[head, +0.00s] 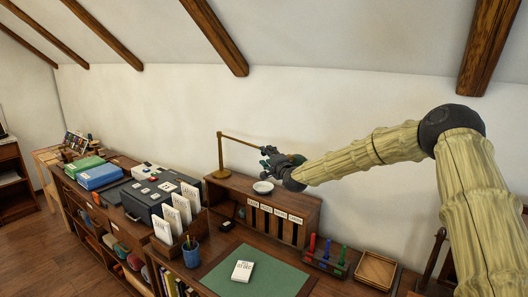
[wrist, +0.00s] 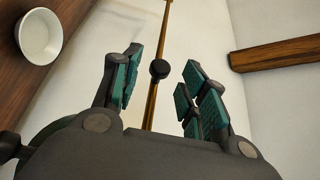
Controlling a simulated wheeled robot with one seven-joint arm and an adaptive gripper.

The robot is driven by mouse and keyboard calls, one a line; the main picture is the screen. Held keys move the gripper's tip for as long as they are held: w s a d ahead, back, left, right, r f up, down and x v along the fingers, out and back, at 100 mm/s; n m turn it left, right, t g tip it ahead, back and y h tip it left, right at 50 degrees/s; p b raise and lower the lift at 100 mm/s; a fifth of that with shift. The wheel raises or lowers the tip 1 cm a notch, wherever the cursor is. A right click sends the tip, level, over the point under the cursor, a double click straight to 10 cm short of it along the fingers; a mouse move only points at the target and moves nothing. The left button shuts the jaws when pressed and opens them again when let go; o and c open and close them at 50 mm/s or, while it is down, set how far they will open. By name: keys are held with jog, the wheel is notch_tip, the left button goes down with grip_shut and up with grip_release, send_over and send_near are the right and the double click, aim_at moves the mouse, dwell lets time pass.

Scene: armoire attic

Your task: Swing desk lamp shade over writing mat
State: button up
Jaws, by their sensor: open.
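The desk lamp has a brass post (head: 220,158) on the shelf unit's top and a thin arm reaching right to my gripper (head: 268,158). In the wrist view the brass lamp arm (wrist: 166,30) runs between the teal-padded fingers of my gripper (wrist: 163,88), which stand open and apart. A dark round knob (wrist: 159,69) lies on the lamp arm between them. I cannot make out the lamp shade for certain; my gripper covers that end. The green writing mat (head: 285,277) lies on the desk below, with a white card block (head: 242,271) on it.
A white bowl (head: 263,187) sits on the shelf top below my gripper; it also shows in the wrist view (wrist: 40,37). A pen cup (head: 191,253), coloured upright items (head: 326,250) and a wooden tray (head: 376,269) flank the mat. A ceiling beam (head: 216,38) slopes overhead.

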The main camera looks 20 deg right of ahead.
jog(key=shift+w+a+p, duration=0.2)
jog(key=shift+w+p, duration=0.3)
jog(key=shift+w, duration=1.4)
grip_shut()
